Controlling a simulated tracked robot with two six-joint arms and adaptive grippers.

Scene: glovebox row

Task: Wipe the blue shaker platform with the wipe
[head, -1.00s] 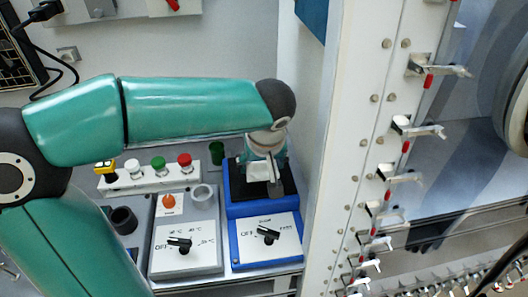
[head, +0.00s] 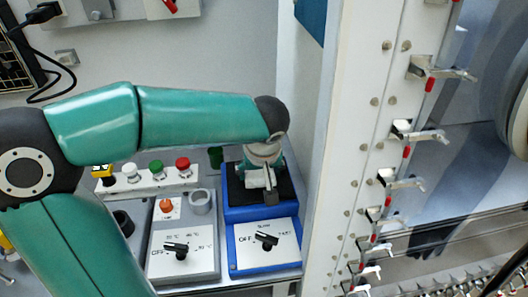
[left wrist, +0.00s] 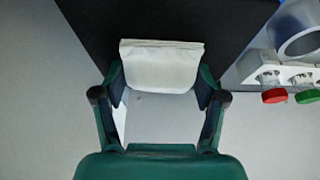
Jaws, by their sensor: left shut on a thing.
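The blue shaker (head: 228,205) stands on the shelf beside the right wall, with a dial panel in front and a black top plate (head: 287,185). My left gripper (head: 260,180) is over this plate and points down. It is shut on the white wipe (left wrist: 160,65), a folded pad that spans between its two fingers in the left wrist view. The black plate (left wrist: 180,20) shows behind the wipe there. I cannot tell whether the wipe touches the plate. The gripper and wipe hide part of the plate. My right gripper is not in view.
A grey hotplate-like unit (head: 180,262) with a grey ring (head: 201,201) stands left of the shaker. Behind it is a white rack (head: 150,182) with several coloured caps. The white wall (head: 318,150) is close on the right.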

